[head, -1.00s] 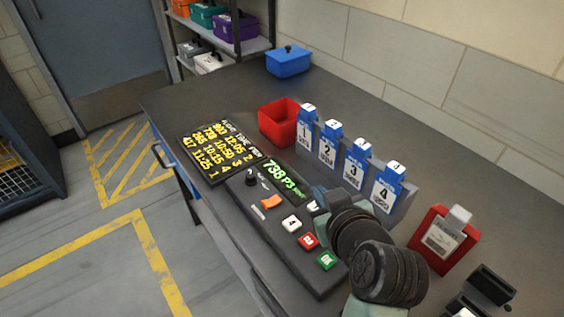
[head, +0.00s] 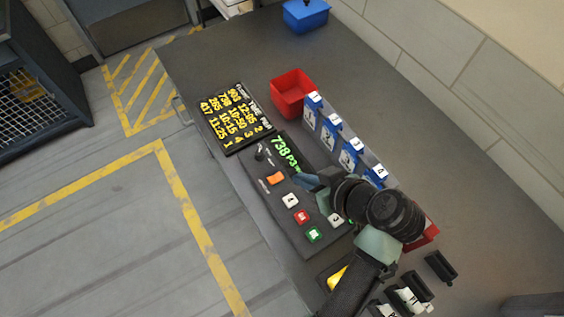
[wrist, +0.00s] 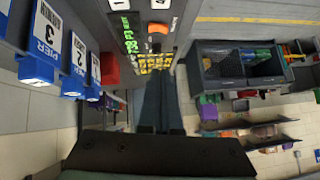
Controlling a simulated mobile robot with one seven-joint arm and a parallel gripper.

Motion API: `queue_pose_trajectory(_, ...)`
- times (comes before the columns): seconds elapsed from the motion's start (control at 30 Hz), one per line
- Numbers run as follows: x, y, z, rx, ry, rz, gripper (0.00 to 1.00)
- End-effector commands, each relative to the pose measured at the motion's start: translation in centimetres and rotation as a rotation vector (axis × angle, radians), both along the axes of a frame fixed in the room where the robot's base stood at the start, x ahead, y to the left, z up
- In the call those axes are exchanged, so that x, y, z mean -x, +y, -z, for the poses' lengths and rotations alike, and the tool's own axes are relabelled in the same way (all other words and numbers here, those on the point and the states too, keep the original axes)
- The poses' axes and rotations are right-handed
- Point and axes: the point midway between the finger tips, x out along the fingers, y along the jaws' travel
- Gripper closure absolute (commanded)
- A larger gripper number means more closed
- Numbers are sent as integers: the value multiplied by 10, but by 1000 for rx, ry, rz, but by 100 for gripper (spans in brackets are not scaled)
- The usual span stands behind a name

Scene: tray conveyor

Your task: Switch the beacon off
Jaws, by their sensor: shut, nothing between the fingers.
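The dark control panel (head: 283,212) lies on the table with a green "738 P3" display (head: 284,151). An orange rocker switch (head: 277,178) sits on it; its label is too small to read. It also shows near the top of the wrist view (wrist: 157,28). A black knob (head: 260,154) stands beyond it. My gripper (head: 304,181) is shut and empty, above the panel just right of the orange switch, apart from it as far as I can tell. In the wrist view, its fingers (wrist: 161,95) point toward the panel. I cannot make out a beacon lamp.
White (head: 290,201), red (head: 302,217) and green (head: 314,235) buttons lie nearer on the panel. A departure board (head: 233,118), red bin (head: 291,92) and blue pier tags (head: 332,124) stand around it. A yellow object (head: 338,277) is partly hidden by my arm.

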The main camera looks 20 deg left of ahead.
Motion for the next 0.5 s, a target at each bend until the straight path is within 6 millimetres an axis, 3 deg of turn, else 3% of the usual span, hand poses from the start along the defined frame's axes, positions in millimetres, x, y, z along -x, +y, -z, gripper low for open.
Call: queue_pose_trajectory(0.5, 0, 4, 3, -3, 5, -6, 100)
